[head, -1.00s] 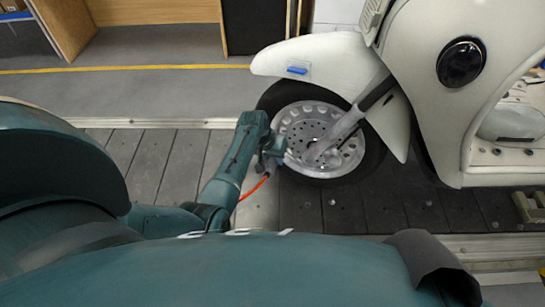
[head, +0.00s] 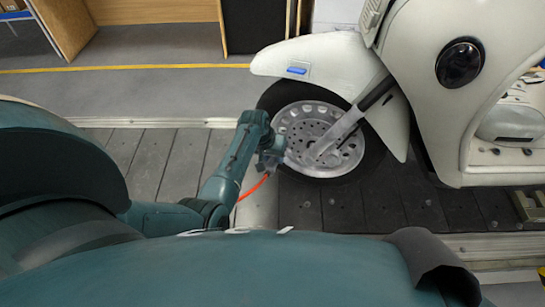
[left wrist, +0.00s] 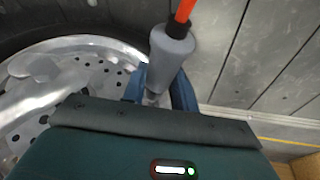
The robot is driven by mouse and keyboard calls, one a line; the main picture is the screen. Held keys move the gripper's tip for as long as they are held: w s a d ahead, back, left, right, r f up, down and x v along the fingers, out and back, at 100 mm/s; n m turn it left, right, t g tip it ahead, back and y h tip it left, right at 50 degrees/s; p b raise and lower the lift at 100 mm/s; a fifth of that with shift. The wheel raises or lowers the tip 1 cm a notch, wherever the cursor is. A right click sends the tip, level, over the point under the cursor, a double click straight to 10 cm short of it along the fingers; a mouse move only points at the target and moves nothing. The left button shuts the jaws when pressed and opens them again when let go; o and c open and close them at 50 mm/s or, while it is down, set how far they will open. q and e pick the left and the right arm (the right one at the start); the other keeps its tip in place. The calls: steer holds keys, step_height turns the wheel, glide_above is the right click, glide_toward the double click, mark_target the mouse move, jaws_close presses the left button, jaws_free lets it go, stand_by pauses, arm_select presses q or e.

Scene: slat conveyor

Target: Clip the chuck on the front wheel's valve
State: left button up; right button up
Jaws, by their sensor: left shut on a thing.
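The front wheel (head: 346,158) of a cream scooter has a dark tyre and a silver rim with round holes. My left gripper (head: 271,160) is at the left edge of the rim in the head view. In the left wrist view, it is shut on the chuck (left wrist: 172,47), a grey cylinder with a black collar and an orange hose. The rim (left wrist: 88,50) lies just left of the chuck there. The valve cannot be made out, so whether the chuck touches it cannot be told. My right gripper is not in view.
The scooter's cream body (head: 425,60) and front fender (head: 325,60) stand above and right of the wheel. The orange hose (head: 254,187) trails down from the gripper. Dark conveyor slats (head: 155,160) lie clear to the left, with a pale rail behind them.

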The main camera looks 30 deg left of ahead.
arm_select(q)
steer(key=shift+w+f+b, duration=0.1)
steer(key=shift+w+b, duration=0.2)
steer(key=shift+w, duration=0.15)
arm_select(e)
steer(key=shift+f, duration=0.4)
arm_select(q)
steer(key=o, duration=0.7)
steer(key=shift+c, duration=0.2)
steer(key=o, duration=0.5)
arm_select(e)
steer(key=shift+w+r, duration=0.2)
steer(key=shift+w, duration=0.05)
arm_select(q)
steer(key=shift+a+r, duration=0.1)
steer(key=shift+r, duration=0.15)
steer(key=p+v, duration=0.3)
steer(key=v, duration=0.9)
steer(key=shift+r+p, duration=0.35)
steer(key=shift+p, duration=0.05)
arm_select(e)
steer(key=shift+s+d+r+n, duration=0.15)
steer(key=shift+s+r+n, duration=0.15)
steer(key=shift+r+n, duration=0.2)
arm_select(q)
steer(key=shift+s, duration=0.1)
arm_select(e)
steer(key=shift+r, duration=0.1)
